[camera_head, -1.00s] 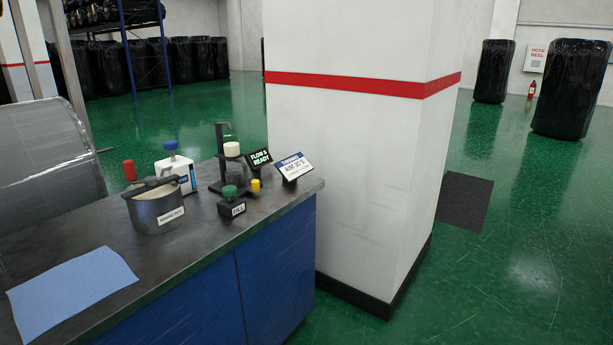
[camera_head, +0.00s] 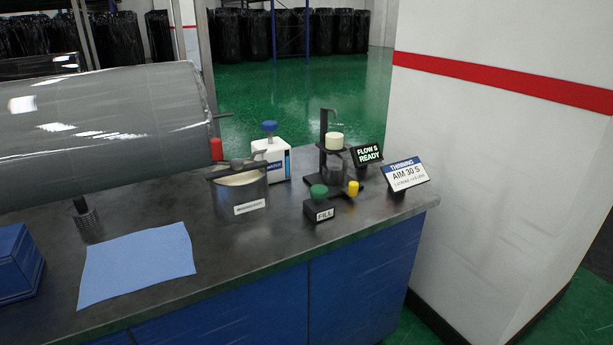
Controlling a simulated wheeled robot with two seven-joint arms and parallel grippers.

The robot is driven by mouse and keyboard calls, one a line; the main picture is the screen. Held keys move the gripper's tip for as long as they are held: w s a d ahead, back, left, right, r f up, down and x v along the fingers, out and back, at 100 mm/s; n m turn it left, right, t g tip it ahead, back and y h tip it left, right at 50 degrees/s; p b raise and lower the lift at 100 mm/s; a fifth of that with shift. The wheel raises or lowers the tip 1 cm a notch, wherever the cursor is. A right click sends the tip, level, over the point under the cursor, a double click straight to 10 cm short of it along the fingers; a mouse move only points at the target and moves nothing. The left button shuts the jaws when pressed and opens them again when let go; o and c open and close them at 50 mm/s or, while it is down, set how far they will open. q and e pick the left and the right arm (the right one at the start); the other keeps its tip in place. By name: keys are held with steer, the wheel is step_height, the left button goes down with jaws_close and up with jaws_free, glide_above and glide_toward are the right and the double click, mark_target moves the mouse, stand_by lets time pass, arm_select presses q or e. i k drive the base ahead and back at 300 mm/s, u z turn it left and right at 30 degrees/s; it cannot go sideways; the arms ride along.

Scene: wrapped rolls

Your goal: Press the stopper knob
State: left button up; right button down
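No knob is labelled as the stopper. A yellow knob (camera_head: 353,188) sits low at the front of a black stand (camera_head: 323,154) that holds a cream-coloured cup (camera_head: 334,141) over a clear vessel (camera_head: 334,167). A green knob (camera_head: 319,191) tops a small black box (camera_head: 319,210) marked FILL, just left of the yellow knob. A small display (camera_head: 368,154) reads "FLOW S READY". A sign (camera_head: 405,174) reads "THINNING AIM 30 S". Neither of my grippers shows.
The dark-topped bench (camera_head: 250,249) carries a metal pot (camera_head: 240,198) with a red-handled tool across it, a blue-capped white bottle (camera_head: 272,157), a blue cloth (camera_head: 137,264) and a blue box (camera_head: 15,262). A large grey roll (camera_head: 100,130) overhangs the left. A white pillar (camera_head: 490,150) stands right.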

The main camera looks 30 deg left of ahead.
mark_target(351, 190)
steer(key=u, duration=0.45)
steer(key=i, duration=0.4)
steer(key=u, duration=0.4)
